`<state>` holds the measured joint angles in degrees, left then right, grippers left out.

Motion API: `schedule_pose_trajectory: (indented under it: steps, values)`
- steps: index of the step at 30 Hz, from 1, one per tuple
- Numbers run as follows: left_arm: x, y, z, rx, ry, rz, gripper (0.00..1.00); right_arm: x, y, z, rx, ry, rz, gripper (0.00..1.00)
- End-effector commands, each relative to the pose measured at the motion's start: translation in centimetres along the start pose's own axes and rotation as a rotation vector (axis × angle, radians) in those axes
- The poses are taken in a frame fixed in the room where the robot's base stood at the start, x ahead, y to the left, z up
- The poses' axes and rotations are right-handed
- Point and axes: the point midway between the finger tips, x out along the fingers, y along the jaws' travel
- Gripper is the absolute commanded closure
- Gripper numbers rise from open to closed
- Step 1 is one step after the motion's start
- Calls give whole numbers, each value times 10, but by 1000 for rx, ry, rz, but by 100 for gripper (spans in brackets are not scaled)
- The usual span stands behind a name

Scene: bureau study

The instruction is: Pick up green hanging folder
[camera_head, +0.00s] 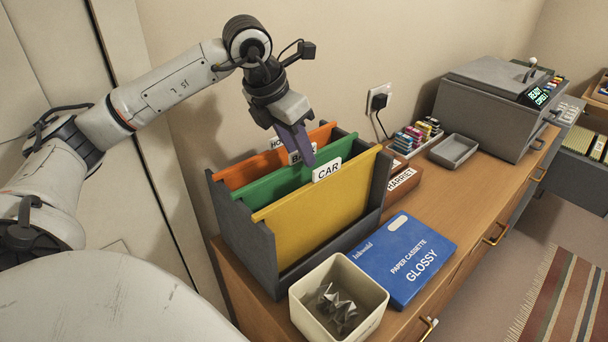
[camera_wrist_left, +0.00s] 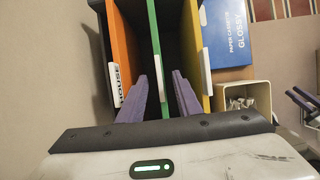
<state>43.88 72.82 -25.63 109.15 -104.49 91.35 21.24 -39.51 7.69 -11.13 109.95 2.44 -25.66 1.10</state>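The green hanging folder (camera_head: 268,187) hangs in a dark grey file holder (camera_head: 245,245), between an orange folder (camera_head: 233,174) and a yellow folder (camera_head: 312,222). Its white tab is partly hidden by my gripper in the head view. My left gripper (camera_head: 299,148) is over the holder with its purple fingers pointing down. In the left wrist view the fingers (camera_wrist_left: 168,95) are apart, with the edge of the green folder (camera_wrist_left: 152,22) running between them. I cannot tell whether either finger touches it.
A blue paper box (camera_head: 405,258) and a cream bin (camera_head: 338,272) of crumpled pieces stand close to the holder on the wooden cabinet. A small grey tray (camera_head: 454,151), coloured cartridges (camera_head: 416,135) and a grey printer (camera_head: 490,105) are farther right. The wall is behind.

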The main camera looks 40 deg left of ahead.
Motion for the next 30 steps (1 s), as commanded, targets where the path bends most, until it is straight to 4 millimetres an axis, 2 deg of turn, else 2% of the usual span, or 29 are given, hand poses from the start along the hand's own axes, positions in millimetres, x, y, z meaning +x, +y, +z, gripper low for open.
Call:
schedule_pose_trajectory:
  steps: [10, 14, 20, 25, 26, 30]
  values:
    - [45, -1, 5, -1, 4, -2, 69, -5, 0, -6, 3, 6, 0, 73]
    - [52, -1, 5, -1, 1, -1, 69, -5, 0, -6, 4, 6, 1, 73]
    - [52, -1, 5, 0, 1, 0, 69, -4, 1, -6, 4, 8, 2, 73]
    - [52, -1, 5, -1, 1, 0, 97, -4, 1, -7, 3, 8, 3, 73]
    - [52, -1, 5, 0, 1, 0, 100, -4, 1, -7, 3, 8, 3, 73]
    - [52, -1, 5, -1, 1, 0, 100, -4, 2, -7, 3, 8, 3, 73]
